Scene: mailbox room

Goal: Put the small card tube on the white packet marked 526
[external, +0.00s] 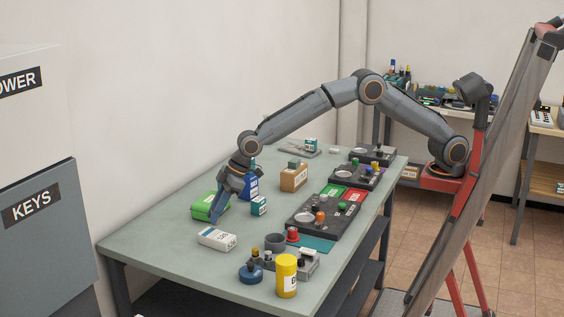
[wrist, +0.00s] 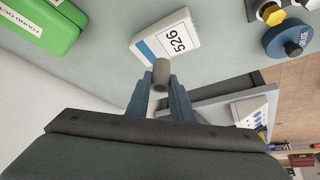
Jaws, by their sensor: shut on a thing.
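The small card tube (wrist: 161,76) is grey-brown and sits between the fingertips of my gripper (wrist: 161,88) in the wrist view. My gripper is shut on it. In the external view my gripper (external: 217,212) points down over the table, and the tube cannot be made out there. The white packet marked 526 (wrist: 158,42) lies flat just beyond the tube in the wrist view, with a blue stripe at one end. In the external view the packet (external: 216,239) lies on the table in front of my gripper. The gap between tube and packet is hard to judge.
A green box (external: 201,207) stands just left of my gripper, with a blue box (external: 251,187) and a teal box (external: 259,206) to the right. A grey cup (external: 275,243), blue round piece (external: 251,273) and yellow can (external: 287,276) stand right of the packet. The table's left part is clear.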

